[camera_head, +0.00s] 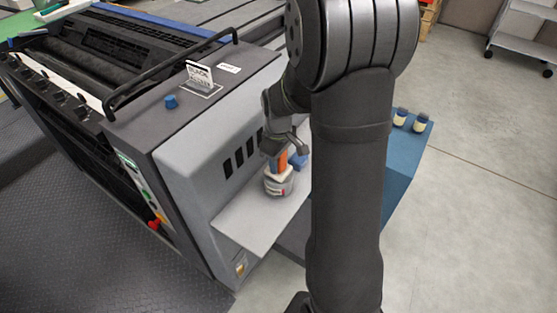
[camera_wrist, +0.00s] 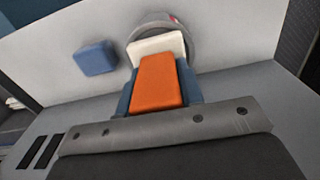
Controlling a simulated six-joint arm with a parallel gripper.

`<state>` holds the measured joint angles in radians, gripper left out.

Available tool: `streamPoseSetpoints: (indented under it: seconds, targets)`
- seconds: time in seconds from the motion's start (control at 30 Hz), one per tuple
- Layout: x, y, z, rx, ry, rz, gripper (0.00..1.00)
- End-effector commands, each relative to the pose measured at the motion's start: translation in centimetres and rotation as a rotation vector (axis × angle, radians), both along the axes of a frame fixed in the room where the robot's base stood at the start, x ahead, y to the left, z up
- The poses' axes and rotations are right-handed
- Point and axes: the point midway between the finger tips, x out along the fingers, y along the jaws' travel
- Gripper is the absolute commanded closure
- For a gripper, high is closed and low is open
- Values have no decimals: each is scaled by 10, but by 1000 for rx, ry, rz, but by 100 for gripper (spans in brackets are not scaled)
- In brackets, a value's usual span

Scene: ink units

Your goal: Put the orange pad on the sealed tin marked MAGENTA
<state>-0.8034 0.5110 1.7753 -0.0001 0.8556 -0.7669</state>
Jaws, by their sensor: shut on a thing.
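My gripper (camera_head: 280,148) is shut on the orange pad (camera_wrist: 158,82), which also shows between its fingers in the head view (camera_head: 282,158). A white part (camera_wrist: 157,45) lies at the pad's far end. A round grey tin (camera_head: 278,184) stands on the pale shelf directly under the pad. The tin's rim shows behind the white part in the wrist view (camera_wrist: 135,28). The pad is at the tin's top; I cannot tell whether it rests on it. The tin has a small reddish mark, but its lettering is unreadable.
A blue block (camera_wrist: 97,57) lies on the shelf (camera_head: 240,226) beside the tin. Two small jars (camera_head: 419,125) stand on a blue surface at right.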

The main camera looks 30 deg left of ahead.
Motion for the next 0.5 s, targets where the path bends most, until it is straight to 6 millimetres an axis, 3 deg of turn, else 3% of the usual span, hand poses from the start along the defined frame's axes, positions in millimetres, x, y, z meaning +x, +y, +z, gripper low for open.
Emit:
streamPoseSetpoints:
  seconds: [0.23,0.27,0.33,0.5]
  targets:
    - [0,0,-3,0,0,0,89]
    - [0,0,-3,0,0,0,60]
    - [0,0,-3,0,0,0,46]
    - [0,0,-3,0,0,0,44]
